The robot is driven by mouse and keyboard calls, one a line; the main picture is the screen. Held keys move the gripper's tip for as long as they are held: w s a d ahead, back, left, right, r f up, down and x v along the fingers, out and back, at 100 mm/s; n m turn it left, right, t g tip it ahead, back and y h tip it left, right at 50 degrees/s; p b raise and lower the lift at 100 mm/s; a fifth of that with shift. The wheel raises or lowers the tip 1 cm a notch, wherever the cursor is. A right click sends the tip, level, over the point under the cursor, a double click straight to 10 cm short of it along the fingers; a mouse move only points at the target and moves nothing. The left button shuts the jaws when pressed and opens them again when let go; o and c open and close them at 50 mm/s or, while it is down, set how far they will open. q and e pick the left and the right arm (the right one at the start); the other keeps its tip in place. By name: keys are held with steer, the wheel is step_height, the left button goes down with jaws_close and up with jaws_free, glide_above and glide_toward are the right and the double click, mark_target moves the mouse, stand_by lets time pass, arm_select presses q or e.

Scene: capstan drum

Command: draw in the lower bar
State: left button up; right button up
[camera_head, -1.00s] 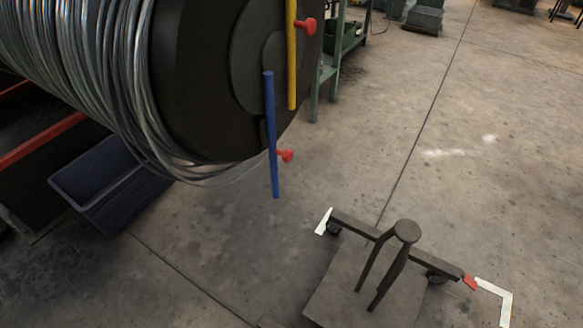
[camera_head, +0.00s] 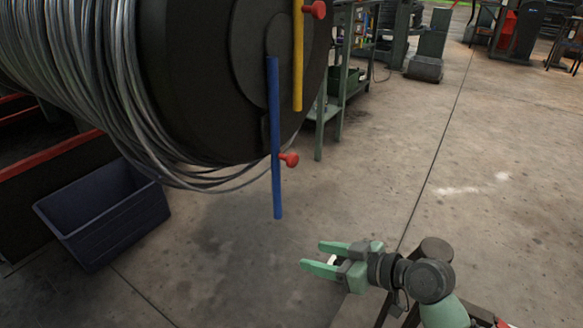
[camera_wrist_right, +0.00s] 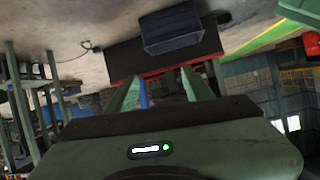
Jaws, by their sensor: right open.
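The lower bar is blue (camera_head: 275,190) and hangs upright at the end face of the dark drum (camera_head: 225,70), with a red knob (camera_head: 289,159) on its right side. A yellow bar (camera_head: 298,60) with its own red knob (camera_head: 316,10) is higher up. My right gripper (camera_head: 316,255) is open and empty, below and right of the blue bar, pointing left and apart from it. In the right wrist view, a narrow blue strip (camera_wrist_right: 143,95), likely the blue bar, shows between the open fingers (camera_wrist_right: 158,82). My left gripper is not in view.
Grey wire (camera_head: 90,90) is wound on the drum, with loose loops hanging below. A dark blue bin (camera_head: 110,215) stands on the floor at left, also in the wrist view (camera_wrist_right: 172,32). A green metal frame (camera_head: 320,125) stands behind the drum. Floor right of the bars is clear.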

mark_target(295, 163)
steer(key=w+r+n+t+y, duration=0.1)
steer(key=w+r+y, duration=0.1)
steer(key=w+r, duration=0.45)
steer(key=w+r+n+t+y, duration=0.1)
steer(key=w+r+y, duration=0.2)
steer(key=r, duration=0.7)
steer(key=x, duration=0.6)
steer(key=shift+f, duration=0.35)
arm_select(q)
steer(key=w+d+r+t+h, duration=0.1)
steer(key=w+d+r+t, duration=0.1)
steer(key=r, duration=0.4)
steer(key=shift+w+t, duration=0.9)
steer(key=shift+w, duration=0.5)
arm_select(e)
steer(key=shift+w+a, duration=0.3)
steer(key=shift+a, duration=0.25)
jaws_close()
